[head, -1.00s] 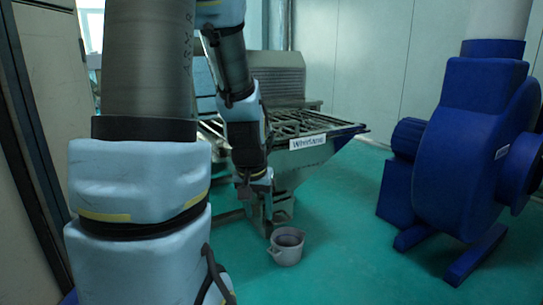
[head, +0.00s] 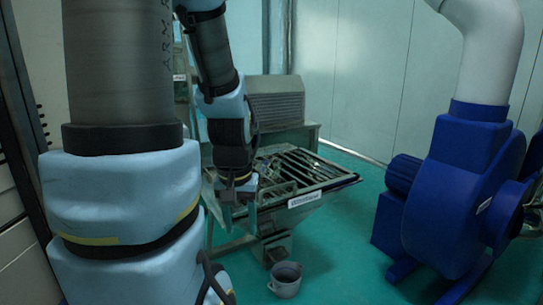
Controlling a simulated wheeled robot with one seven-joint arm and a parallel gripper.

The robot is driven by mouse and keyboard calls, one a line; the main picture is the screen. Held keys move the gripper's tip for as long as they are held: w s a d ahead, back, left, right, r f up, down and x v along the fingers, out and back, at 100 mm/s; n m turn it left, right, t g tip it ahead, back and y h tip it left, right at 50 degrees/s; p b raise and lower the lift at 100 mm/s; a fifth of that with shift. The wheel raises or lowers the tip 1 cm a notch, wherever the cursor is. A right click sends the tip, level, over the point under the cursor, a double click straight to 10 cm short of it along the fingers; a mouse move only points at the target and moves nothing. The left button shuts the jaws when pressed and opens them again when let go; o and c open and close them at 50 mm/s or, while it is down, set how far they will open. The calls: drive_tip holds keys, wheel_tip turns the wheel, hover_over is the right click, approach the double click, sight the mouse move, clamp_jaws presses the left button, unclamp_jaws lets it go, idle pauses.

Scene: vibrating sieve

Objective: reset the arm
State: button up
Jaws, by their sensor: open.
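My arm (head: 120,210) stands large at the left of the head view and bends over at the top, with its forearm hanging down. My gripper (head: 232,196) is at the lower end of it, in front of the left part of the vibrating sieve (head: 318,200). It is small and dark here, and its fingers are hard to make out. It is open, and I see nothing held in it. A grey bucket (head: 286,282) stands on the floor below the sieve's outlet, apart from my gripper.
A large blue blower (head: 455,200) with a white pipe (head: 487,50) stands at the right. The green floor (head: 345,250) between bucket and blower is clear. A pale wall (head: 345,80) is behind the sieve. A dark upright edge (head: 15,90) is close at the far left.

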wheel_tip(320, 180, up, 18)
drive_tip(key=p, duration=1.5)
drive_tip(key=shift+f, duration=0.25)
drive_tip(key=shift+f, duration=0.1)
drive_tip(key=shift+c, duration=0.2)
